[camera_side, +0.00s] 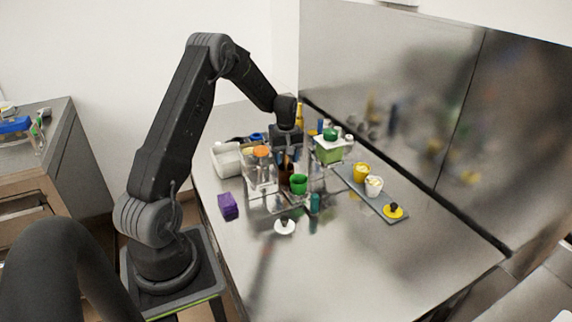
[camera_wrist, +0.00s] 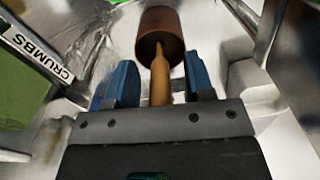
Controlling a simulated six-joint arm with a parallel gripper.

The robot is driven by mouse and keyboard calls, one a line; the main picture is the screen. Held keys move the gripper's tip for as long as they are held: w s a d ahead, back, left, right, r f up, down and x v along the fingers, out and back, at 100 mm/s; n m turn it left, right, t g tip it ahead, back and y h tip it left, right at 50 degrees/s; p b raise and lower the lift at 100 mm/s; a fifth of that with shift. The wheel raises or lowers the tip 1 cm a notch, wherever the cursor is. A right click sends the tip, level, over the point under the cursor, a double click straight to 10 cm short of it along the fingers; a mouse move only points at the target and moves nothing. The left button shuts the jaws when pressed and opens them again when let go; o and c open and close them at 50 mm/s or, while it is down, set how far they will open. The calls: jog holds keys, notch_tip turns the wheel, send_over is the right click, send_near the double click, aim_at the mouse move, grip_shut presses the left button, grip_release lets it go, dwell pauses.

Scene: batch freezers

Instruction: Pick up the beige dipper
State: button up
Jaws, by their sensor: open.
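The beige dipper (camera_wrist: 159,82) shows in the wrist view as a tan stick with a tapered end, lying between my gripper's two blue fingers. One end is at a brown round cup (camera_wrist: 160,24); its other end is hidden behind my gripper's body. My gripper (camera_wrist: 160,80) is open, with a visible gap on each side of the stick. In the side view my gripper (camera_side: 286,152) points down over the brown cup (camera_side: 285,177) among the crowded items. The dipper is too small to make out clearly there.
A clear rack (camera_side: 262,186) with bottles stands left of the cup, and a green cup (camera_side: 299,184) is close in front. A green-filled container (camera_side: 328,153) is at the right. A container labelled CRUMBS (camera_wrist: 38,60) is close in the wrist view. The table front is mostly clear.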

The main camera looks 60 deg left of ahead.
jog(key=shift+c, duration=0.5)
grip_shut()
jog(key=shift+r, duration=0.1)
notch_tip(320, 180, up, 10)
jog(key=shift+f, duration=0.1)
